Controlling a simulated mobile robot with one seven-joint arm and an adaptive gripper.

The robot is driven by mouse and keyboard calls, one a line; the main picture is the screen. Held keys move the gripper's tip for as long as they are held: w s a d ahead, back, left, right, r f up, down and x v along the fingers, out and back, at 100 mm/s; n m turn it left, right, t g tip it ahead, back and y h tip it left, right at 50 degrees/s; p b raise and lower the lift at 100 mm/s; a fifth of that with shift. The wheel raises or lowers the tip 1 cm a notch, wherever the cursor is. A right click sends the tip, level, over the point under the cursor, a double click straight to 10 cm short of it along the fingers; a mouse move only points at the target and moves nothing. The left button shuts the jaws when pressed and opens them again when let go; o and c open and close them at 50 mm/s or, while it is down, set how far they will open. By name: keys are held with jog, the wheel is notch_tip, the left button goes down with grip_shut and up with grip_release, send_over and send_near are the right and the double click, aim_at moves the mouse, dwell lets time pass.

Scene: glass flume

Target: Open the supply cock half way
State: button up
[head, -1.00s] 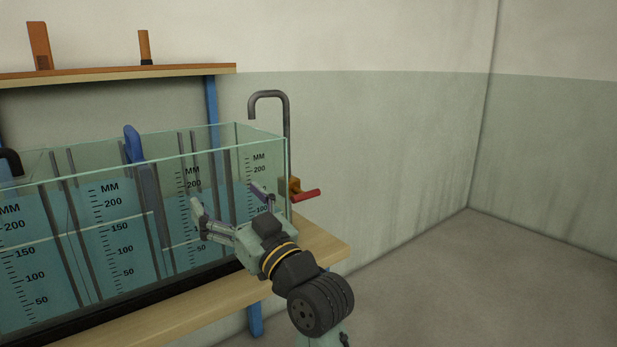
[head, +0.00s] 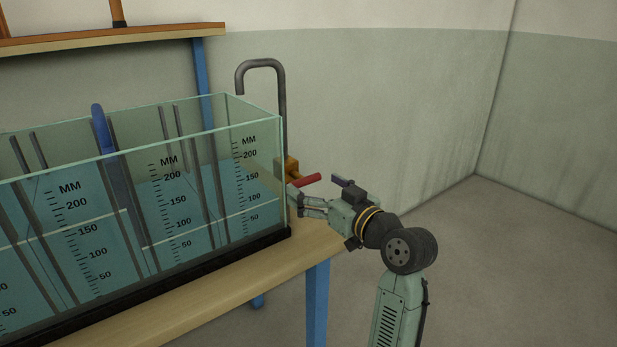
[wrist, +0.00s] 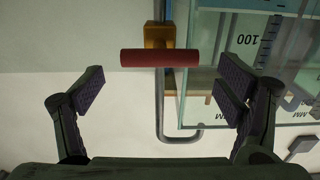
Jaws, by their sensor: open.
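The supply cock has a brass-coloured body (head: 291,167) on a grey pipe (head: 282,100) that bends over the right end of the tank. Its red lever (head: 305,180) sticks out to the right in the head view. My gripper (head: 318,192) is open, close to the lever at the tank's right end. In the wrist view the red lever (wrist: 160,58) lies crosswise, ahead of and between my two spread fingers (wrist: 160,88), and the brass body (wrist: 159,36) is behind it. No finger visibly touches the lever.
The glass tank (head: 180,185) with water and millimetre scales stands on a wooden bench (head: 215,290). Its glass edge is near my right finger in the wrist view. A blue-handled gate (head: 101,130) stands in the tank. Open floor (head: 480,260) lies to the right.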

aim_at(300, 178)
jog(key=shift+x, duration=1.45)
jog(key=shift+c, duration=0.2)
jog(key=c, duration=1.1)
